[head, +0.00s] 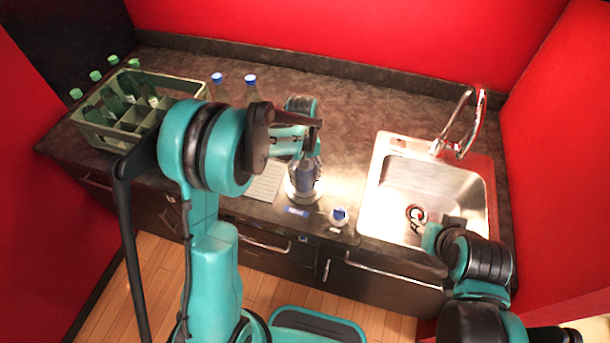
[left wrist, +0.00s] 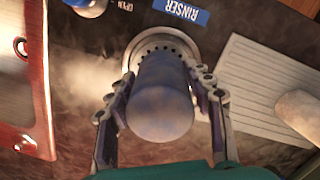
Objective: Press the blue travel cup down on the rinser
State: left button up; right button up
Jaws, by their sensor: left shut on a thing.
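The blue travel cup (left wrist: 160,105) is between the two fingers of my left gripper (left wrist: 162,108), which is shut on it. In the head view the cup (head: 306,176) is partly hidden by the gripper (head: 304,172) and arm. The rinser (left wrist: 178,42), a round metal disc with small holes, shows past the cup's far end in the left wrist view. The cup overlaps it there, and I cannot tell whether they touch. A blue RINSER label (left wrist: 181,11) lies beside it. My right arm reaches over the sink's front right; its gripper's opening is unclear.
A green bottle crate (head: 100,150) stands at left, with two blue-capped bottles (head: 251,88) beside it. A metal sink (head: 385,150) with a tall faucet (head: 460,125) is at right. A ribbed white mat (head: 267,183) and a blue-topped knob (head: 339,214) flank the rinser.

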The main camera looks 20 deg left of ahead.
pick_arm(q)
jog(key=shift+f+b, duration=0.6)
jog(key=shift+f, duration=0.05)
jog(key=shift+r, duration=0.1)
dwell(1.0)
jog(key=shift+r+p, duration=2.85)
jog(key=shift+r, duration=1.6)
jog(key=shift+f, duration=0.15)
